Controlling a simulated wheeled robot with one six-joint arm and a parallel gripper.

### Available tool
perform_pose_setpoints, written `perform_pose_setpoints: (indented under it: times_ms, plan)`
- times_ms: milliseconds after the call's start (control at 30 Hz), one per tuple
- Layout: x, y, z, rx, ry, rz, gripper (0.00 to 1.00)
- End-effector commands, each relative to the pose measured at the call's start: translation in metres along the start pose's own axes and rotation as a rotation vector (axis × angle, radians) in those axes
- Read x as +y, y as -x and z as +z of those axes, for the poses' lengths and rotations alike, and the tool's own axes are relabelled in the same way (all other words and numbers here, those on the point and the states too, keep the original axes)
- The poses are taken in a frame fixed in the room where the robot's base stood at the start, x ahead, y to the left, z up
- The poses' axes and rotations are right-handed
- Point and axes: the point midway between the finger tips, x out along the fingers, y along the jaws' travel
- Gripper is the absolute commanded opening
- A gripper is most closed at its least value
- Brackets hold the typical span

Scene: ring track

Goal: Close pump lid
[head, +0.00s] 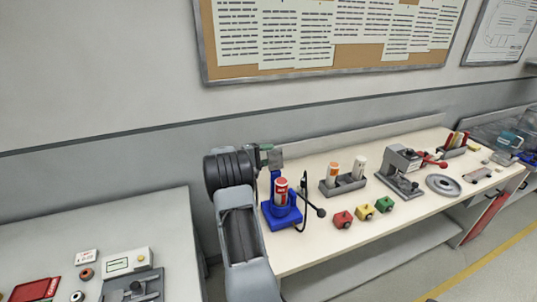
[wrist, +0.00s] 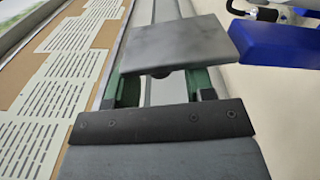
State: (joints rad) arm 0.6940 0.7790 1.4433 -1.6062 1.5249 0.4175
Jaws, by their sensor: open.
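The blue pump-like unit (head: 283,217) stands at the left end of the cream bench, with a red can (head: 281,190) in it. An upright blue part (head: 275,180) rises behind the can; I cannot tell for certain that it is the lid. A blue block (wrist: 287,42) shows at the top right of the wrist view, apart from my gripper. My gripper (head: 270,156) is open above and behind the unit, and shows in the wrist view (wrist: 166,82) with green fingers. A grey plate (wrist: 175,42) covers its tips.
A black lever with a ball end (head: 320,212) stands right of the unit. Red, yellow and green blocks (head: 364,212) lie in front of a grey bottle holder (head: 343,186). A wall board (head: 330,74) is behind. A second table (head: 135,225) stands at left.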

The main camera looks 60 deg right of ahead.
Motion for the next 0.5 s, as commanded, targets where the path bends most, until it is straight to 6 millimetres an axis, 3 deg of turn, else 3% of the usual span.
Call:
perform_pose_setpoints:
  times_ms: [233,500]
  plan:
    - [-0.0001,-0.0003,-0.0001,0.0,0.0,0.0,0.49]
    - [0.0,-0.0001,-0.0001,0.0,0.0,0.0,0.23]
